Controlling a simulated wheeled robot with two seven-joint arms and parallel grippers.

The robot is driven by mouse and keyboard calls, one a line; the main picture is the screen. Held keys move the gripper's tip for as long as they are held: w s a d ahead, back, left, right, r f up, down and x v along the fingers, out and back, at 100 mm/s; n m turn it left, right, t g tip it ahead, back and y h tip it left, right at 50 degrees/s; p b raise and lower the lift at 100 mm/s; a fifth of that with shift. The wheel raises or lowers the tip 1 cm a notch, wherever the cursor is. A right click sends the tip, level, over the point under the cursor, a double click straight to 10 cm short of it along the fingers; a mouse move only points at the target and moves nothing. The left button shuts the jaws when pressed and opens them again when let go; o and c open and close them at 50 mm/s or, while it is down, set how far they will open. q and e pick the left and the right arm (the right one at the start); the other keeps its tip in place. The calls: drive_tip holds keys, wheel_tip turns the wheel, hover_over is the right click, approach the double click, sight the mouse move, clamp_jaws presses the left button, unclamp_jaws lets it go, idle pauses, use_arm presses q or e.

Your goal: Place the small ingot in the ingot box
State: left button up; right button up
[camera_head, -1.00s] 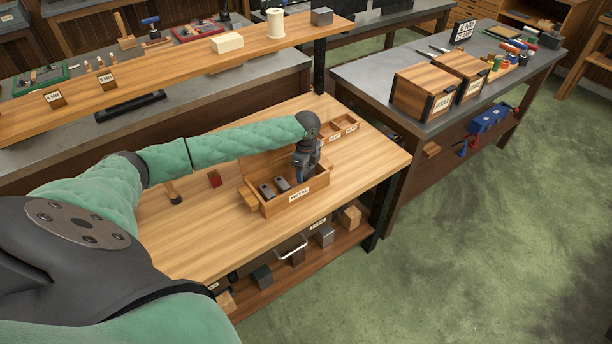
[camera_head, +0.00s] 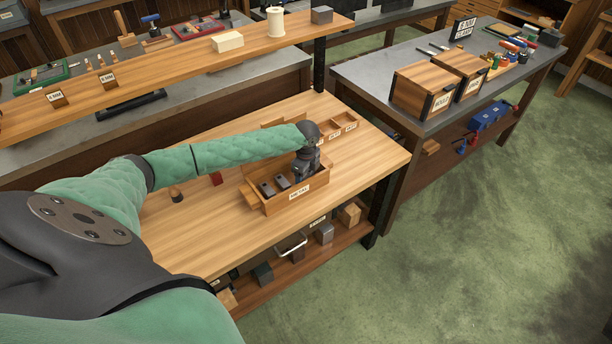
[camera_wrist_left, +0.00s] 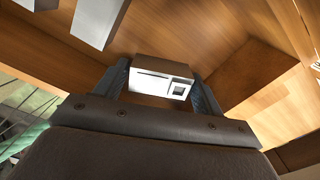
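The ingot box (camera_head: 275,207) is an open wooden box with a label reading METAL on its front wall, standing on the wooden workbench. Two grey ingots (camera_head: 282,183) lie in its left and middle parts; pale blocks show at the top left of the left wrist view (camera_wrist_left: 97,20). My left gripper (camera_head: 302,176) reaches down into the right end of the box. In the left wrist view, its fingers (camera_wrist_left: 160,75) are closed on the sides of a small ingot (camera_wrist_left: 161,86). The head view hides this ingot. I cannot tell whether it touches the floor of the box. My right gripper is out of view.
Small open wooden trays (camera_head: 343,122) sit behind the box on the bench. A small red block (camera_head: 216,179) and a dark round-topped piece (camera_head: 176,195) lie to its left. A lower shelf (camera_head: 290,268) holds several blocks. The bench left of the box is mostly clear.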

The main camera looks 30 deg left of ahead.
use_arm(q)
drive_tip(key=shift+r, duration=0.45)
wheel_tip(320, 180, up, 11)
drive_tip(key=b, duration=0.3)
drive_tip(key=shift+r+b, duration=0.15)
drive_tip(key=shift+b, duration=0.15)
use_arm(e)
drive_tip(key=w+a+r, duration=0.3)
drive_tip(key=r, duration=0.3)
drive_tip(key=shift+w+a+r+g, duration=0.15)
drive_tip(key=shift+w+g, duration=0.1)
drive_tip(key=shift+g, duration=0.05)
